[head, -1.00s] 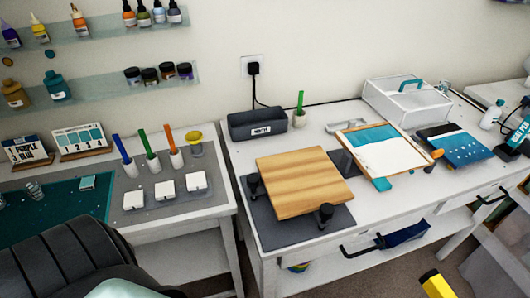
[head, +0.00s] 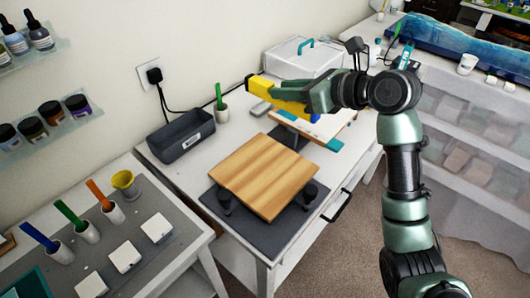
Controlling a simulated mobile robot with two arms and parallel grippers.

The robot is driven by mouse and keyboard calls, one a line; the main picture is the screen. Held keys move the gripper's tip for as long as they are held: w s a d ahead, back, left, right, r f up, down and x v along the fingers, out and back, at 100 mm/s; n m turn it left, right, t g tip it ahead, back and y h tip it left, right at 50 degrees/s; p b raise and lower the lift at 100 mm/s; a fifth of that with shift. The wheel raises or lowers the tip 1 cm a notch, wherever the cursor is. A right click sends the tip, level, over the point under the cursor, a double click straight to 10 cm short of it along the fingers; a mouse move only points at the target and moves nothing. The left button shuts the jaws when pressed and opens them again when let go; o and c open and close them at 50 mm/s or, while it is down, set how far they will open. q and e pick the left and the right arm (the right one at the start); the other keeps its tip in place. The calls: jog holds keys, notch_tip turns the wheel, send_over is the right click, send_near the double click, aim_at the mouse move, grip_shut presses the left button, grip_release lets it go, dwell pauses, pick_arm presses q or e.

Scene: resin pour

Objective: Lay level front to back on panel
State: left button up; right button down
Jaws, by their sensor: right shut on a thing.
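The wooden panel (head: 262,176) lies on dark knob-like supports (head: 310,192) above a dark mat (head: 265,235) on the white table. My right gripper (head: 308,98) is shut on the yellow level (head: 270,90). It holds the level in the air, and in the picture the level shows beyond the panel's far edge, apart from it. My gripper hides part of the level. My left gripper is out of view.
A dark bin (head: 181,136) and a cup with a green stick (head: 221,110) stand behind the panel. A white case (head: 297,58) and a partly hidden framed tray (head: 345,137) lie beyond. Cups and white blocks (head: 156,229) occupy the left table.

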jog(key=shift+w+a+r, duration=0.15)
jog(key=shift+a+r, duration=0.05)
jog(key=shift+a, duration=0.25)
notch_tip(320, 180, down, 14)
jog(key=shift+d+f+p, duration=0.15)
jog(key=shift+f+p, duration=0.1)
jog(key=shift+p, duration=0.2)
jog(key=shift+d+f, duration=0.1)
jog(key=shift+f, duration=0.4)
notch_tip(320, 180, down, 4)
jog(key=c, duration=1.2)
grip_release()
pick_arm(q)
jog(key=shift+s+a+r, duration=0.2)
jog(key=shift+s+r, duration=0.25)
pick_arm(e)
jog(key=shift+o, duration=0.2)
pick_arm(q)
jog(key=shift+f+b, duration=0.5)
pick_arm(e)
jog(key=v, duration=1.2)
